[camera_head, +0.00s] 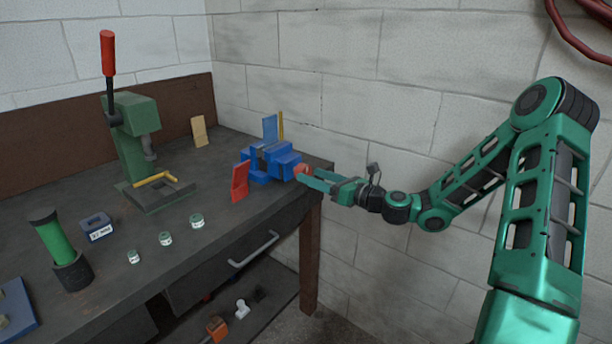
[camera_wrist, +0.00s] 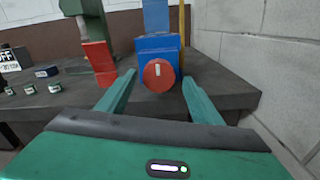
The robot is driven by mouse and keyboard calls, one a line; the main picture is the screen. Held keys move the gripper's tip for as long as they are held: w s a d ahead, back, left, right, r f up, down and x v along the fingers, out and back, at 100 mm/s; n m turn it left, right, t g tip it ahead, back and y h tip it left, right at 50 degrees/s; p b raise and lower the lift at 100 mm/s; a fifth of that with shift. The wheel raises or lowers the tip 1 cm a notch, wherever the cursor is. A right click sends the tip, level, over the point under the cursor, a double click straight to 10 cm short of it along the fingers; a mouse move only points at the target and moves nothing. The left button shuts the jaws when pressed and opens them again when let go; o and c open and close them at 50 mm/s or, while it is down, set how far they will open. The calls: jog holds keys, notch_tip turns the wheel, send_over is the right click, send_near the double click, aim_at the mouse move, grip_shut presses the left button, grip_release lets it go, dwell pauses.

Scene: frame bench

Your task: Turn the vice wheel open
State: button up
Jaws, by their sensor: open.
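The blue vice (camera_head: 268,163) stands near the right corner of the dark bench. Its red wheel (camera_head: 302,171) faces my gripper (camera_head: 318,179) at the bench's right edge. In the wrist view the round red wheel (camera_wrist: 158,73) is seen face on, with a small pale mark near its middle, in front of the blue vice body (camera_wrist: 158,44). My gripper also shows there, its two green fingers (camera_wrist: 160,92) open, one on each side of the wheel. Clear gaps show between the fingers and the wheel in that view. How far the fingertips reach along the wheel is hard to tell.
A red plate (camera_head: 240,181) stands beside the vice, with blue and yellow upright pieces behind it. A green press (camera_head: 133,135) with a red-gripped lever stands further left. Small jars (camera_head: 165,239) sit towards the front edge. A block wall (camera_head: 390,110) runs close behind my arm.

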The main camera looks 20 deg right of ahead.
aim_at(308, 173)
jog(key=shift+x, duration=1.85)
jog(key=shift+c, duration=0.7)
jog(key=c, duration=0.9)
jog(key=shift+d, duration=0.15)
